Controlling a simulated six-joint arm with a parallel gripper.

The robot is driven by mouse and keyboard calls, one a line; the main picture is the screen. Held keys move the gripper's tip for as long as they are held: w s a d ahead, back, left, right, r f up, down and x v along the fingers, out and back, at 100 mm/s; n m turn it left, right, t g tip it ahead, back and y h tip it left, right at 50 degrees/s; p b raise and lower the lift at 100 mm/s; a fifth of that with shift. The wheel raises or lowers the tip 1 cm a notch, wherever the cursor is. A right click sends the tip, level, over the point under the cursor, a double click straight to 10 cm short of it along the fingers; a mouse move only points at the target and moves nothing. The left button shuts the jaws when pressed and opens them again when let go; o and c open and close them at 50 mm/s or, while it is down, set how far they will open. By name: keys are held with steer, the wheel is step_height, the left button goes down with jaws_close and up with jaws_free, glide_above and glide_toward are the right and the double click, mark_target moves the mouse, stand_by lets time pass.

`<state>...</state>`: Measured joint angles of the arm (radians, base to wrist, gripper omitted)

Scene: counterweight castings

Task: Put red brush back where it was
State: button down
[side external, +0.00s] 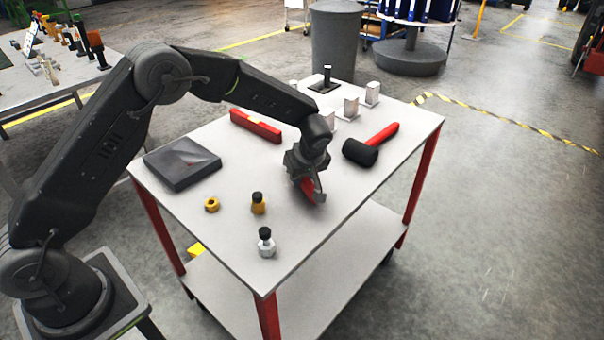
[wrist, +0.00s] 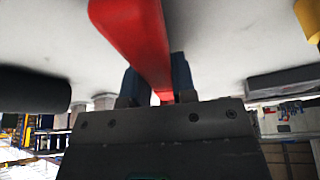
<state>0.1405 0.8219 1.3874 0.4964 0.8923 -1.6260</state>
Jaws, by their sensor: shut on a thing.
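My gripper (side external: 309,184) is low over the middle of the white cart top, pointing down. It is shut on the red brush (side external: 308,188), of which a small red part shows in the side view. In the wrist view, the brush's long red handle (wrist: 135,38) runs up from between the two fingers (wrist: 157,88). I see no bristles; the rest of the brush is hidden by the gripper. I cannot tell whether the brush touches the cart top.
A black mallet with a red handle (side external: 361,152) lies right of the gripper. A red bar (side external: 254,126), a dark flat case (side external: 182,163), a yellow ring (side external: 212,205), a yellow bottle (side external: 258,204) and a clear bottle (side external: 266,244) surround it. Metal blocks (side external: 351,107) stand behind.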

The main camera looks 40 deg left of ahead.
steer(key=shift+f, duration=0.55)
steer(key=c, duration=0.8)
jaws_free()
steer(key=shift+c, duration=0.2)
steer(key=v, duration=1.4)
steer(key=s+a+r+m+h, duration=0.1)
steer(key=s+a+r+m, duration=0.2)
steer(key=s+r, duration=0.45)
steer(key=s+a+r+m+t+h, duration=0.1)
steer(key=s+m, duration=0.4)
steer(key=s, duration=0.6)
steer(key=s+a+r+m+t+h, duration=0.1)
steer(key=s+m, duration=0.4)
steer(key=s, duration=0.7)
steer(key=shift+a+r+t+h, duration=0.2)
steer(key=shift+r+t+h, duration=0.15)
steer(key=shift+t+h, duration=0.4)
